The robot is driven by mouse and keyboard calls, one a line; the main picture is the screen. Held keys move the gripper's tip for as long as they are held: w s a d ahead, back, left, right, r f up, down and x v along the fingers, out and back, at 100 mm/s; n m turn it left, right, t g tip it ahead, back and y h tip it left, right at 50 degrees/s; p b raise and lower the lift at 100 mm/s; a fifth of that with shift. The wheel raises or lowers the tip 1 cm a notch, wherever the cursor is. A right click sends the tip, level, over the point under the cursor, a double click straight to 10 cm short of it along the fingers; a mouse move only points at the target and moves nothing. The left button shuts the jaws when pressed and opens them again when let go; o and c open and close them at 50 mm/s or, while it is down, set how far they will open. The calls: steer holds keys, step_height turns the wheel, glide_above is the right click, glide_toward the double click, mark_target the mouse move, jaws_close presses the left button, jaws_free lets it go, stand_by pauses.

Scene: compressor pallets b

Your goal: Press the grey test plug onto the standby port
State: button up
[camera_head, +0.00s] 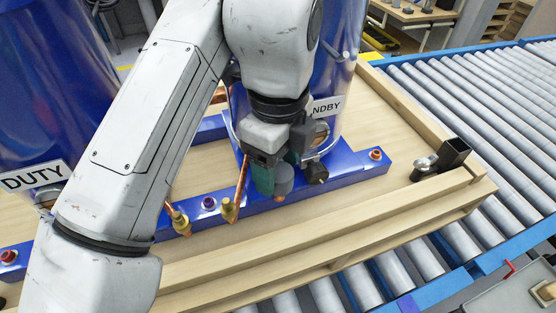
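My gripper (279,176) points down in front of the right-hand blue compressor (338,80), whose label (326,107) is partly covered and reads "NDBY". Its dark, teal-padded fingers appear closed around the grey test plug (285,181), a short grey cylinder. The plug hangs above the blue base rail (345,172). A small orange-copper stub (279,198) shows just below the plug and may be the standby port. I cannot tell whether plug and stub touch. My arm and gripper hide part of the compressor.
Copper pipes with brass fittings (229,209) (181,222) stand left of my gripper. A black valve knob (317,173) is close on its right. Red-capped fitting (376,154) and black clamp (453,154) lie farther right. The DUTY compressor (45,100) stands left; rollers (480,90) lie beyond the pallet.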

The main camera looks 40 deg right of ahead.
mark_target(278, 171)
steer(key=shift+o, duration=0.7)
step_height(278, 171, up, 11)
steer(key=p, duration=0.5)
steer(key=shift+f, duration=0.15)
